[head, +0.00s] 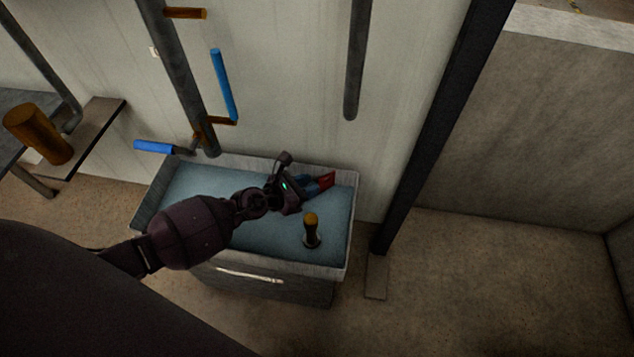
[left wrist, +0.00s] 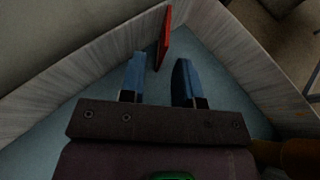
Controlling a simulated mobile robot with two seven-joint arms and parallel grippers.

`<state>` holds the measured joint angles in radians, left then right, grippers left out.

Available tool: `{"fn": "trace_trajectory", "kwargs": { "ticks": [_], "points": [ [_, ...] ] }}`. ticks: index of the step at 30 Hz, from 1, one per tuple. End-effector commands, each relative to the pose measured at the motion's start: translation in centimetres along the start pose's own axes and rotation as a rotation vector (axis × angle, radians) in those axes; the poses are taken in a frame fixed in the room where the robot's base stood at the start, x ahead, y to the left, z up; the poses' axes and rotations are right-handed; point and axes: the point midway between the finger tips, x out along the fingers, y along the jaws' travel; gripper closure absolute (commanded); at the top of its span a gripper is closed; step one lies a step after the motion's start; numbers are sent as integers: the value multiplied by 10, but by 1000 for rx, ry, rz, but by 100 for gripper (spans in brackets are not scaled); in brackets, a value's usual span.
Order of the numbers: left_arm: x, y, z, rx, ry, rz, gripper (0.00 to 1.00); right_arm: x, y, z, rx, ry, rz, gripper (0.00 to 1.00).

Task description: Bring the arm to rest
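My left arm reaches from the left over a grey bin (head: 251,268) with a pale blue inside. My left gripper (head: 322,184) is low in the bin, near its back right corner. In the left wrist view, its two blue fingers (left wrist: 160,78) are well apart with nothing held between them. A thin red item (head: 329,180) is just beyond the fingertips. It also shows in the left wrist view (left wrist: 165,37), upright near the bin's corner and in line with the gap. I cannot tell if a finger touches it. My right gripper is not in view.
A dark peg with an orange top (head: 311,231) stands in the bin. Blue-handled levers (head: 224,85) and pipes (head: 354,60) are on the wall behind. A dark post (head: 440,125) rises right of the bin. A brown cylinder (head: 38,133) is at left. Floor at right is clear.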

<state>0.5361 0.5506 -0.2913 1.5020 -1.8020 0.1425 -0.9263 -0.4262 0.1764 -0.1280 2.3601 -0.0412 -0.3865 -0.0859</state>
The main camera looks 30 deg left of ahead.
Motion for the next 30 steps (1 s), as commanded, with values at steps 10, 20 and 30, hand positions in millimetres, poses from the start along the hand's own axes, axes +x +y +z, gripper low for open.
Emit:
{"fn": "trace_trajectory", "kwargs": {
  "ticks": [10,20,30],
  "points": [
    [-55,1,2,1,-2,-1,70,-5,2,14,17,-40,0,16],
    [-66,0,1,-1,-1,-2,70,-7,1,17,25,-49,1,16],
    [-100,-15,32,-362,-91,45,70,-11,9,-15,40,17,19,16]
  ]
}}
